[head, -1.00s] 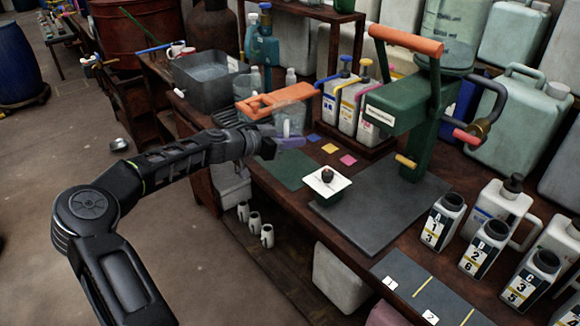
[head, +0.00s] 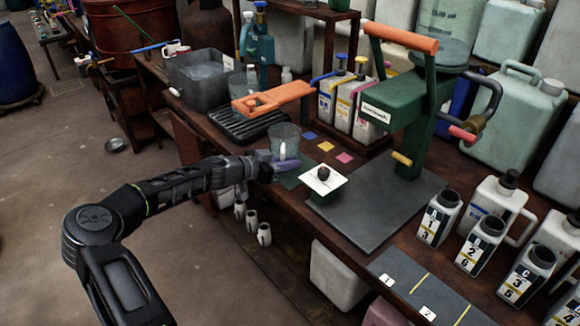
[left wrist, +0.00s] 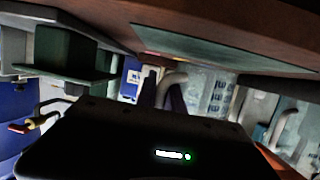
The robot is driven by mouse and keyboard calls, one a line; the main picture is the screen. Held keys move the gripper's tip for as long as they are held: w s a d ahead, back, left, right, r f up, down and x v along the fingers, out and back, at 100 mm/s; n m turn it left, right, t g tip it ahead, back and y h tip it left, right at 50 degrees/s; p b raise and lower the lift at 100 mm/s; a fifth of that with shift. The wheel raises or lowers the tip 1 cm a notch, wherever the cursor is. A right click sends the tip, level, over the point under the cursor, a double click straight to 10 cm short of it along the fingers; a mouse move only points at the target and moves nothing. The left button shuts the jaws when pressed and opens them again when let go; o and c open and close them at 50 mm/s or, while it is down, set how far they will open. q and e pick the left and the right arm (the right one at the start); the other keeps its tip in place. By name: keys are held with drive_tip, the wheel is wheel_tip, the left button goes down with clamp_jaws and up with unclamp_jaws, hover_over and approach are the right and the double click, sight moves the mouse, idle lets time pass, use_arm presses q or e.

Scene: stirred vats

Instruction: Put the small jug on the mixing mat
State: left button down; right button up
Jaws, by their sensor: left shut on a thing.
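The small jug (head: 285,135) is a clear, see-through vessel with a pale handle. My left gripper (head: 286,164), with purple fingers, is shut on that handle. The green mixing mat (head: 289,180) lies on the bench below, partly hidden by the gripper. The jug is upright, over or near the mat's far part; I cannot tell whether it touches. In the left wrist view, the gripper's fingers (left wrist: 163,93) close around the jug's handle (left wrist: 170,78), and the mat (left wrist: 215,45) shows at the top. My right gripper is not in view.
A small scale (head: 323,180) with a dark ball stands right of the mat. A green press (head: 410,115) with orange handles stands on a dark plate (head: 385,215). Coloured squares (head: 326,146) lie behind. An orange arm-like tool (head: 270,98) lies over a black drain rack (head: 240,125).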

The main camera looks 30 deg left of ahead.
use_arm(q)
drive_tip(key=shift+f, duration=0.7)
drive_tip(key=shift+f, duration=0.2)
drive_tip(key=c, duration=1.5)
unclamp_jaws()
drive_tip(key=shift+r, duration=0.1)
drive_tip(key=shift+o, duration=0.2)
drive_tip(key=shift+r, duration=0.1)
drive_tip(key=shift+r, duration=0.1)
drive_tip(key=v, duration=1.2)
